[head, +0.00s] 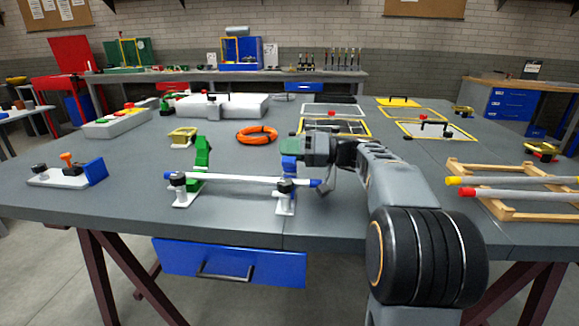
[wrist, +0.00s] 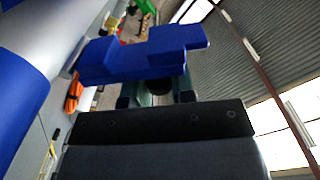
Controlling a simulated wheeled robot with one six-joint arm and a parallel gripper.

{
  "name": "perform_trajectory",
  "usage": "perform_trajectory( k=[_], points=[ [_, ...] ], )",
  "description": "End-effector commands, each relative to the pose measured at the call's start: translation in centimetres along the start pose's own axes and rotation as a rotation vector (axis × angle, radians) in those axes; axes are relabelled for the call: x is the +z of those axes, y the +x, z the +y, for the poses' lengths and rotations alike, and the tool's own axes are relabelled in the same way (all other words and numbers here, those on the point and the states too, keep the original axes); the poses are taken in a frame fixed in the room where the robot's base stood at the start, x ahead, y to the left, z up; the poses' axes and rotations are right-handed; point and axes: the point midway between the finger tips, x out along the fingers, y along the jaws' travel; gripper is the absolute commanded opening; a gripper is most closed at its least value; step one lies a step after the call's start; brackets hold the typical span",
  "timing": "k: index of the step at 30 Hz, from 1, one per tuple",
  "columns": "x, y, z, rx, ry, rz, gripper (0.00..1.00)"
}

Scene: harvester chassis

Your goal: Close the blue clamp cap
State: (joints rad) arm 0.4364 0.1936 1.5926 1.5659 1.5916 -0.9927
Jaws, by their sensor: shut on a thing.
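The blue clamp cap (head: 288,166) stands raised above the right bracket (head: 285,206) of a white clamp fixture. My gripper (head: 302,158) reaches it from the right and is shut on it. In the wrist view the blue cap (wrist: 145,55) fills the upper middle, between or just beyond the dark fingertips (wrist: 157,96); the exact contact is hidden. A white rod (head: 235,180) with blue ends lies across both brackets, below the cap. A green clamp cap (head: 203,155) stands open and upright at the left bracket (head: 184,195).
An orange cable coil (head: 257,135) and a small yellow-framed part (head: 182,137) lie behind the fixture. A wooden rack with rods (head: 510,208) is at right. A white block with a blue plate (head: 95,171) is at left. The front table edge is near the brackets.

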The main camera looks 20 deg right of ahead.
Motion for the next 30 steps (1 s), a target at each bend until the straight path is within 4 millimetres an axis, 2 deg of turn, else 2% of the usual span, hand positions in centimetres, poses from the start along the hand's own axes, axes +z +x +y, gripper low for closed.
perform_trajectory(
  k=[1,10,27,28,30],
  points=[
    [0.62,0.05,0.31,-0.001,-0.025,-0.001,0.0],
    [0.89,0.1,-0.35,-0.002,-0.129,-0.002,0.0],
    [0.8,0.08,-0.63,-0.001,-0.153,-0.001,0.0],
    [0.8,0.08,-0.63,-0.001,-0.153,0.0,0.26],
    [0.8,0.08,-0.62,-0.001,-0.153,0.0,0.32]
  ],
)
